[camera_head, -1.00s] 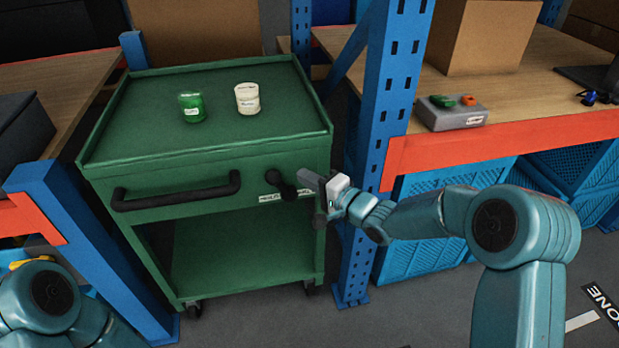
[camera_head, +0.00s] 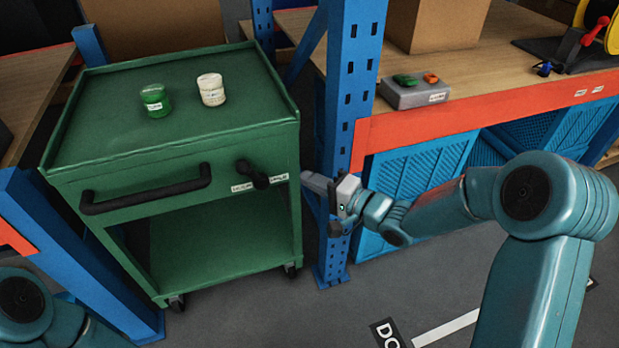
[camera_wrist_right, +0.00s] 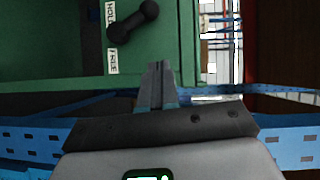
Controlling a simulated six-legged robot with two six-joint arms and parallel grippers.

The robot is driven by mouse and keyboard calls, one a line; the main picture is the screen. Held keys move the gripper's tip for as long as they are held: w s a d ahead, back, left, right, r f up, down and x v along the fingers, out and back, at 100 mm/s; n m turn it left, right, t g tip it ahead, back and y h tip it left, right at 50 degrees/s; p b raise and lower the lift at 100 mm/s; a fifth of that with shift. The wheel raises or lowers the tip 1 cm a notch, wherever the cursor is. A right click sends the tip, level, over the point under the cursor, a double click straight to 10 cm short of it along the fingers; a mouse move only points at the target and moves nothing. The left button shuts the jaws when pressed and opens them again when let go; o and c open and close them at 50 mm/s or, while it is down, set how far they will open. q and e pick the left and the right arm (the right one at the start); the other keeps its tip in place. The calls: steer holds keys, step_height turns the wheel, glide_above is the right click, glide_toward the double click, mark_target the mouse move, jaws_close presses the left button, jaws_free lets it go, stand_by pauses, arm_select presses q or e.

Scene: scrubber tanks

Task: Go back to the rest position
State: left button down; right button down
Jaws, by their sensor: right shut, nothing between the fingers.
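My right gripper (camera_head: 308,179) is shut and empty, beside the right front edge of the green cart (camera_head: 238,269). It points left toward the black knob (camera_head: 254,174) on the cart's front but is apart from it. In the right wrist view, my shut gripper fingers (camera_wrist_right: 157,80) show below and right of the knob (camera_wrist_right: 133,22), with a white label next to it. My left arm shows only in part at the lower left of the head view; its gripper is out of view.
A green jar (camera_head: 155,100) and a white jar (camera_head: 211,90) stand on the cart top. A blue rack post (camera_head: 347,100) rises close behind my right gripper. A grey button box (camera_head: 414,92) sits on the right-hand shelf. Open floor lies in front.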

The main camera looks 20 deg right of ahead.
steer(key=s+a+f+m+g+h, duration=0.1)
steer(key=s+a+f+g, duration=0.15)
steer(key=f, duration=0.45)
steer(key=s+a+f+g+h, duration=0.1)
steer(key=s+f, duration=0.3)
steer(key=f, duration=0.3)
steer(key=s+a+f+m+g+h, duration=0.1)
steer(key=s+a+f+g, duration=0.15)
steer(key=f, duration=0.45)
steer(key=s+f+n+g+h, duration=0.2)
steer(key=s+f+n+g, duration=0.15)
steer(key=s+f, duration=0.6)
steer(key=s+d+n+g+h, duration=0.1)
steer(key=s+n+g, duration=0.4)
steer(key=s, duration=0.5)
step_height(320, 180, up, 18)
steer(key=n+p, duration=0.1)
steer(key=p, duration=1.7)
steer(key=shift+w+d+t, duration=0.15)
steer(key=shift+w+t, duration=0.15)
steer(key=shift+t, duration=0.15)
